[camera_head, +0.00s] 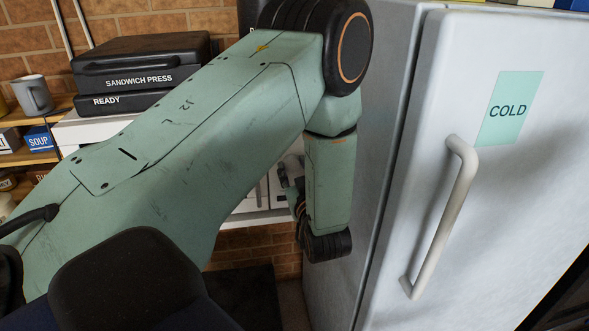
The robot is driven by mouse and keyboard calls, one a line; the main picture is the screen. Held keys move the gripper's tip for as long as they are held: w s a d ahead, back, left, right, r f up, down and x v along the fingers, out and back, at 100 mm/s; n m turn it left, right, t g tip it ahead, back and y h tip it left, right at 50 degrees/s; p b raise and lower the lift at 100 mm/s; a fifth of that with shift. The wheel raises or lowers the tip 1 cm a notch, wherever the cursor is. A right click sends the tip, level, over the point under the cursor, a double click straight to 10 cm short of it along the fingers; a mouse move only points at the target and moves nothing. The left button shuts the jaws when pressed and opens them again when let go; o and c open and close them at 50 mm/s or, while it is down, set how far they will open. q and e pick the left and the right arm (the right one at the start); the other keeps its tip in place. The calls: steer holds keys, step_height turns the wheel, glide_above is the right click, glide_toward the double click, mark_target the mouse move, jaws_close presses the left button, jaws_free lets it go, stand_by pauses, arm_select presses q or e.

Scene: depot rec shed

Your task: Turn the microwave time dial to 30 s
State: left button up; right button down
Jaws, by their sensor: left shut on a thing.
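My left arm crosses the view from the lower left, bends at the top centre and comes down in front of the fridge's left side. My left gripper (293,190) shows only in small part, left of my wrist, against the right end of the white microwave (262,192). It is shut on what appears to be the time dial there. The dial itself and its markings are hidden behind my wrist and gripper, so I cannot read its setting. Most of the microwave's front is behind my arm. My right gripper is out of view.
A white fridge (400,170) with a long handle (445,220) and a COLD label (508,108) stands close on the right. A black sandwich press (140,75) sits on the microwave's left part. Shelves at the left hold a grey mug (34,94) and a SOUP box (39,142).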

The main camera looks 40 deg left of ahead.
arm_select(q)
steer(key=shift+r, duration=0.1)
steer(key=shift+m+p, duration=0.5)
steer(key=shift+m, duration=0.9)
steer(key=shift+w+m+p, duration=0.1)
steer(key=shift+m+p, duration=0.35)
steer(key=shift+m, duration=1.05)
steer(key=o, duration=1.2)
steer(key=shift+c, duration=0.2)
steer(key=shift+d, duration=0.1)
